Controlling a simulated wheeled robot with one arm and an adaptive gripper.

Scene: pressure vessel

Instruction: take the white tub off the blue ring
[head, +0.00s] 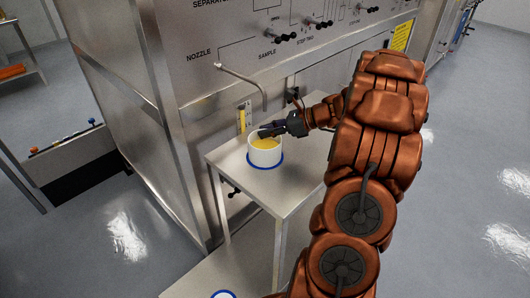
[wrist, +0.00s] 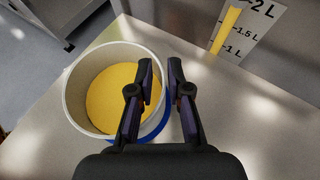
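The white tub (head: 265,152) holds something yellow and stands upright on the blue ring (head: 265,167) on the steel table. In the wrist view the tub (wrist: 75,105) fills the left middle, and part of the blue ring (wrist: 152,133) shows at its lower right. My gripper (head: 265,132) is at the tub's rim. In the wrist view my gripper (wrist: 160,72) has one finger over the tub's inside and one outside its right wall. A narrow gap shows between the fingers; contact with the wall is not visible. The fingers hide part of the rim.
The steel table (head: 290,185) has bare room right of the tub. A thin bent spout (head: 245,77) hangs from the panel above the tub. A scale (wrist: 240,30) stands behind. Another blue-edged white round thing (head: 223,295) shows at the bottom, on a lower surface.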

